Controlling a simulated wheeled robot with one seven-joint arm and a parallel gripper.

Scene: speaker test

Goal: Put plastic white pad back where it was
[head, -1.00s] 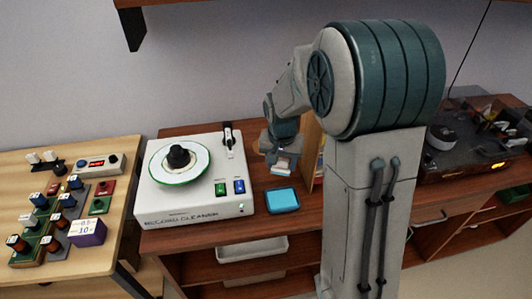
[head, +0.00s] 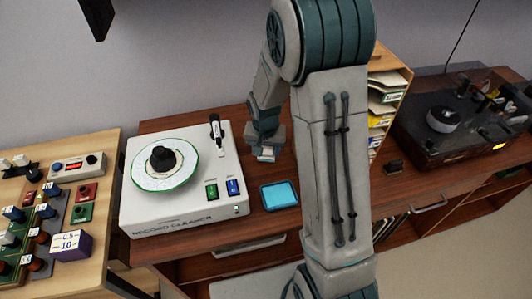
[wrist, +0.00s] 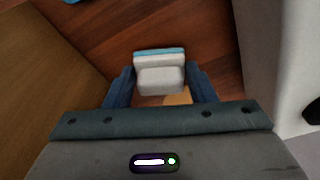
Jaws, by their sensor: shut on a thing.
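My gripper (wrist: 160,90) is shut on a white pad (wrist: 159,78) with a light blue edge, seen between the two dark blue fingers in the wrist view. In the head view, my gripper (head: 266,145) holds the pad (head: 266,153) behind the blue square tray (head: 280,195), just right of the white record cleaner (head: 135,207). The pad appears to be above the brown tabletop. A corner of something blue shows at the top edge of the wrist view.
The record cleaner carries a round platter (head: 163,180). A wooden organizer (head: 400,85) with papers stands behind my arm. A dark turntable (head: 440,140) is at the right. A light wooden table (head: 100,165) with several small devices is at the left. Bare tabletop surrounds the tray.

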